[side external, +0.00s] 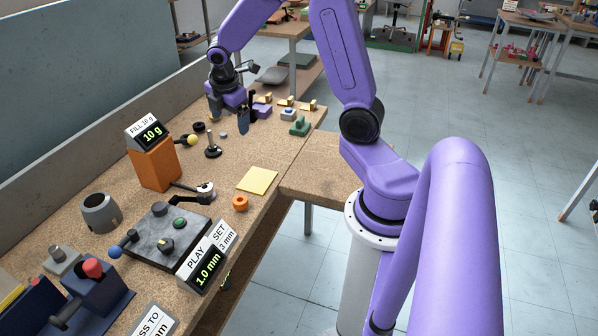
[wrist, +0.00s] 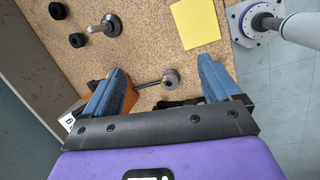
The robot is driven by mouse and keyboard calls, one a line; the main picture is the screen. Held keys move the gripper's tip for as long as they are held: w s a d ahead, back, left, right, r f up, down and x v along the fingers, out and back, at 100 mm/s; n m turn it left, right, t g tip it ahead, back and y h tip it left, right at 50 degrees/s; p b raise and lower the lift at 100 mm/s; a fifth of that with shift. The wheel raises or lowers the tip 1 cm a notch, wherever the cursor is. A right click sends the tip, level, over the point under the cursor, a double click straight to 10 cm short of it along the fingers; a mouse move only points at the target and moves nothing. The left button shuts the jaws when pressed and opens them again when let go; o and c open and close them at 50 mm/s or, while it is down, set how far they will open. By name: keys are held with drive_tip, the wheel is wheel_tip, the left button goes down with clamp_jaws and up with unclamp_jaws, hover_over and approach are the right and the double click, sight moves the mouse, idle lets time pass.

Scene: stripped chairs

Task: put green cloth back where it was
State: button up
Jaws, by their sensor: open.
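I cannot make out a green cloth in either view. My gripper (side external: 229,118) is over the far part of the bench, left of the green piece. In the wrist view my gripper (wrist: 161,66) has its blue fingers wide apart with nothing held; a grey round knob on a rod (wrist: 170,77) shows between them, lower down.
An orange box with a "10 g" display (side external: 155,165) stands near the wall.

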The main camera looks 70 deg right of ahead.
drive_tip(key=s+a+r+m+y, duration=0.1)
drive_tip(key=s+a+r, duration=0.1)
drive_tip(key=s+a, duration=0.5)
drive_tip(key=s+a+r+m+y, duration=0.15)
drive_tip(key=s+a, duration=0.35)
drive_tip(key=a, duration=0.5)
drive_tip(key=s+a+g, duration=0.1)
drive_tip(key=s+a, duration=0.2)
drive_tip(key=s, duration=1.1)
drive_tip(key=shift+s+r+g, duration=0.3)
drive_tip(key=shift+s+r, duration=0.05)
drive_tip(key=shift+r, duration=0.05)
